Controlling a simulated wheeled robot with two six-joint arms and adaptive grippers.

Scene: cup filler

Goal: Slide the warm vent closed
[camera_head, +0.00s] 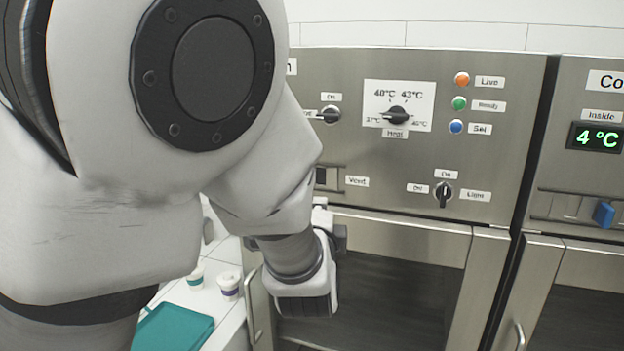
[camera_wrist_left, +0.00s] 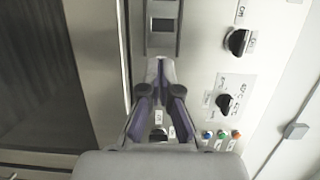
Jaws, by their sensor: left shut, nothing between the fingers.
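The warm vent (camera_head: 322,178) is a recessed slot with a dark opening on the steel panel, left of the "Vent" label (camera_head: 357,181). My left arm hides its left part in the head view. In the left wrist view the vent (camera_wrist_left: 162,26) is at the top, with a dark opening between grey parts. I cannot make out its sliding tab. My left gripper (camera_wrist_left: 160,64) is shut and empty, its fingertips just below the vent in that view. Whether they touch the panel is unclear. In the head view the fingers are mostly hidden by my arm. My right gripper is not in view.
A heat dial (camera_head: 397,115) and a light knob (camera_head: 443,194) sit near the vent. A glass-fronted door (camera_head: 400,238) is below. The cold unit at right has a blue tab (camera_head: 604,213). A teal tray (camera_head: 172,328) and cups (camera_head: 229,285) stand lower left.

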